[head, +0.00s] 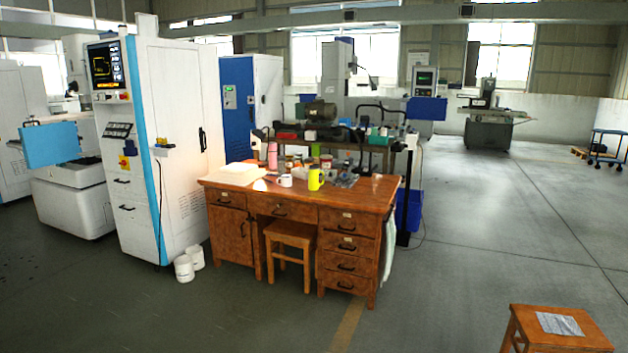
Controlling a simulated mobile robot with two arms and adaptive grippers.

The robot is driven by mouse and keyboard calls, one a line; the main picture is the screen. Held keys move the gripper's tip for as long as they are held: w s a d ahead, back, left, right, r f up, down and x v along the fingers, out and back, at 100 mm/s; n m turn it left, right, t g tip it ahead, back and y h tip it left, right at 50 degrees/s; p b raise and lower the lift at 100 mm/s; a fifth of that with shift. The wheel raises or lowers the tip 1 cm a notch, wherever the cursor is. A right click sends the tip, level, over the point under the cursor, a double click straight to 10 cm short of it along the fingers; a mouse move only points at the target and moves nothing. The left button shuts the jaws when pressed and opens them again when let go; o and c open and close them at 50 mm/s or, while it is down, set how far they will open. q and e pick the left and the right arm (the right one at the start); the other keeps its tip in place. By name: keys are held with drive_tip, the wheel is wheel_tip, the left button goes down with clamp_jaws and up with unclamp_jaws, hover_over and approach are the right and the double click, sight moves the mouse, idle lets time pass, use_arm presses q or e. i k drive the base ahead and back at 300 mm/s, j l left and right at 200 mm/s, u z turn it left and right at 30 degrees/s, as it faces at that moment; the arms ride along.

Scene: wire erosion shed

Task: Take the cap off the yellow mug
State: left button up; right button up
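The yellow mug (315,180) stands upright on the wooden desk (345,193), near the middle of its front part. It is far off and small, and I cannot tell whether a cap is on it. A white mug (285,181) stands apart from it to the left. A small pale rounded thing (260,185) lies further left on the desk; I cannot make out what it is. Neither of my grippers is in view.
A wooden stool (290,236) stands at the desk's kneehole. Bottles, jars and a pink flask (272,156) crowd the desk's back. White machine cabinet (180,130) is left of the desk. Another stool (555,325) is at front right. Floor before and right of the desk is mostly clear.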

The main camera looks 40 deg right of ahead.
sight(314, 183)
drive_tip(key=i+l+z, duration=0.3)
drive_tip(key=i, duration=0.95)
drive_tip(key=i+j+z, duration=0.1)
drive_tip(key=i+z, duration=0.25)
drive_tip(key=i, duration=0.9)
